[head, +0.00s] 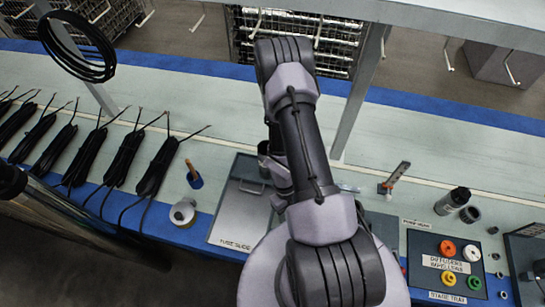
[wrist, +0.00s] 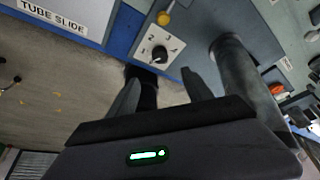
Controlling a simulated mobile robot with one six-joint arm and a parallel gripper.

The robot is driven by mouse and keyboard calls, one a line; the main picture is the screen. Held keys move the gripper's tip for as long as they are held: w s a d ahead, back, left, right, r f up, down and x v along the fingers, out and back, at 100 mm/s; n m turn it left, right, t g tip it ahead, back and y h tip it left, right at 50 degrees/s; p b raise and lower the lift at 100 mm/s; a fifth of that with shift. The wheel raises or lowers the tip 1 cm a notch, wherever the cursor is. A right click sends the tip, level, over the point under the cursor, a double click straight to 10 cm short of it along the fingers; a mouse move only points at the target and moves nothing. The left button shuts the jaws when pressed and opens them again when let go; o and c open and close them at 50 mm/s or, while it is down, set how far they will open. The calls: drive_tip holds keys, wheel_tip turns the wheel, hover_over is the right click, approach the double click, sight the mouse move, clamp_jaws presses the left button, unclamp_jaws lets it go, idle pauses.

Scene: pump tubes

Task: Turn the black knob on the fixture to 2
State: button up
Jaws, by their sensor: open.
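A 2 shows on the plate on the upper-left side of the knob. I cannot tell which number the knob points to. My gripper (wrist: 161,78) is open, its two dark fingers apart and nothing seen between them. In the picture, the knob lies just beyond the fingertips, between their lines; no contact shows. In the head view my arm covers the knob and most of the gripper.
A tube slide panel (head: 226,218) lies left of my arm. A stage tray (head: 417,262) with coloured rings and dark cylinders (head: 452,201) stand at the right. Black tube bundles (head: 84,155) line the left bench. A yellow-topped item (wrist: 163,18) stands behind the dial.

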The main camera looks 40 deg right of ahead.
drive_tip(key=w+r+m+t+h+b, duration=0.1)
drive_tip(key=w+r+m+t+b, duration=0.2)
drive_tip(key=w+r+m, duration=0.9)
wheel_tip(320, 180, up, 4)
drive_tip(key=shift+f+m+b, duration=0.1)
drive_tip(key=shift+m+b, duration=0.6)
drive_tip(key=shift+b, duration=0.2)
